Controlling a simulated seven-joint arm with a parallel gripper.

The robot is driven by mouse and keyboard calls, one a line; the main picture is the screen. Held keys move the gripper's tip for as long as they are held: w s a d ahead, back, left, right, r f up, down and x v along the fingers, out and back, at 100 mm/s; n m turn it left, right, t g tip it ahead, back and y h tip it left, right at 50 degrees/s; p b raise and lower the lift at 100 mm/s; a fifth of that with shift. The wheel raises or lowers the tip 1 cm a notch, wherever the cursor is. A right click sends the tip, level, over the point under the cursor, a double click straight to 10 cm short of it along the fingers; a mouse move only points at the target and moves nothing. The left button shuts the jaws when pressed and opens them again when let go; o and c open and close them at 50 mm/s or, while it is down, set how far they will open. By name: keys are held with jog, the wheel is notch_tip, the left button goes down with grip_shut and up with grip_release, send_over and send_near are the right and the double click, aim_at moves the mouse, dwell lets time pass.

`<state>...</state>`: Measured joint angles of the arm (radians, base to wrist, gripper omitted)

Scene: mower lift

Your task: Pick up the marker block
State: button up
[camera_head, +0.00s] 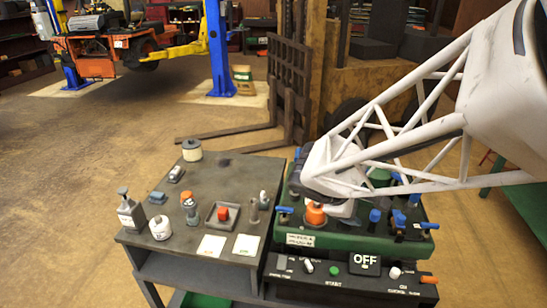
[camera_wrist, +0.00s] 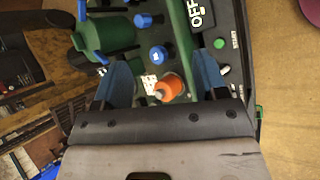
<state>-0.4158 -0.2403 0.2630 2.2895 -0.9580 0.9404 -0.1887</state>
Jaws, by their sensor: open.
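A small red-orange block (camera_head: 223,213) sits in a square grey tray (camera_head: 211,226) on the dark table in the head view. It is the thing that most looks like the marker block; I see no label on it. My gripper (camera_wrist: 160,72) is open, its two blue fingers apart with nothing held. It is over the green control unit, to the right of the block. An orange knob (camera_wrist: 169,87) shows between the fingers in the wrist view, and the knob also shows in the head view (camera_head: 315,214). The block does not show in the wrist view.
The dark table (camera_head: 190,210) also holds a pump bottle (camera_head: 130,212), a white jar (camera_head: 160,228), a round tin (camera_head: 192,150) and two paper cards (camera_head: 212,246). Blue levers and knobs rise from the green unit (camera_head: 340,237). A panel reading OFF (camera_head: 365,265) stands in front.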

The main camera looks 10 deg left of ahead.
jog(key=w+a+f+n+t, duration=0.35)
jog(key=w+a+n, duration=0.25)
jog(key=a, duration=0.4)
jog(key=n+t+y, duration=0.6)
jog(key=n+y, duration=0.1)
jog(key=n, duration=0.9)
send_near(221, 214)
jog(key=shift+w+g, duration=0.25)
jog(key=shift+w, duration=0.75)
jog(key=shift+d, duration=0.1)
jog(key=shift+x, duration=1.35)
jog(key=shift+x, duration=2.6)
jog(key=shift+f, duration=0.1)
jog(key=shift+c, duration=0.3)
